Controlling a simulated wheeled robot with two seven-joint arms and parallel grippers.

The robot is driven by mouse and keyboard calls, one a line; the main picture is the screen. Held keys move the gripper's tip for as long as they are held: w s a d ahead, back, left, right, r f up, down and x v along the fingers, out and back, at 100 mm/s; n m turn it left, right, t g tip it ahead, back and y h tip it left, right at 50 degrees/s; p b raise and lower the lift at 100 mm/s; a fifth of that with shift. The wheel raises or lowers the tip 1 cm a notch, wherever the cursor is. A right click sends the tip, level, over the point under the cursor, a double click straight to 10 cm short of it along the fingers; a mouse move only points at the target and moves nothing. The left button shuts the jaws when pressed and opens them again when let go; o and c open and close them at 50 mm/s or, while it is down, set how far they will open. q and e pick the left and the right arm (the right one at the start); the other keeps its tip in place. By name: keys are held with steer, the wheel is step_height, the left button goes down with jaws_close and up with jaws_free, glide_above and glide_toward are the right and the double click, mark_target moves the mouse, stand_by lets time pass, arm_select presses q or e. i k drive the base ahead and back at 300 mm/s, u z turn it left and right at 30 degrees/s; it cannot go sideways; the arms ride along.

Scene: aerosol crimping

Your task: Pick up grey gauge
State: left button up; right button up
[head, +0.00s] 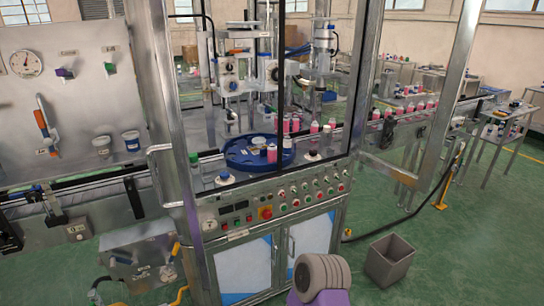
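I cannot tell for sure which thing is the grey gauge. A small grey box with a white readout (77,231) sits at the left, below the conveyor edge. A round dial gauge with a pale face (26,63) is fixed on the upright steel panel at the upper left. A small round white-faced dial (209,225) is on the machine's control panel.
The crimping machine's steel frame (170,120) stands in the middle, with a blue turntable (235,158) holding bottles. A conveyor with pink bottles (405,110) runs to the right. A grey bin (390,260) stands on the green floor, which is open at the right.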

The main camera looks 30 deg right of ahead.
mark_target(102, 144)
steer(key=u, duration=1.95)
steer(key=i, duration=1.55)
steer(key=z, duration=1.75)
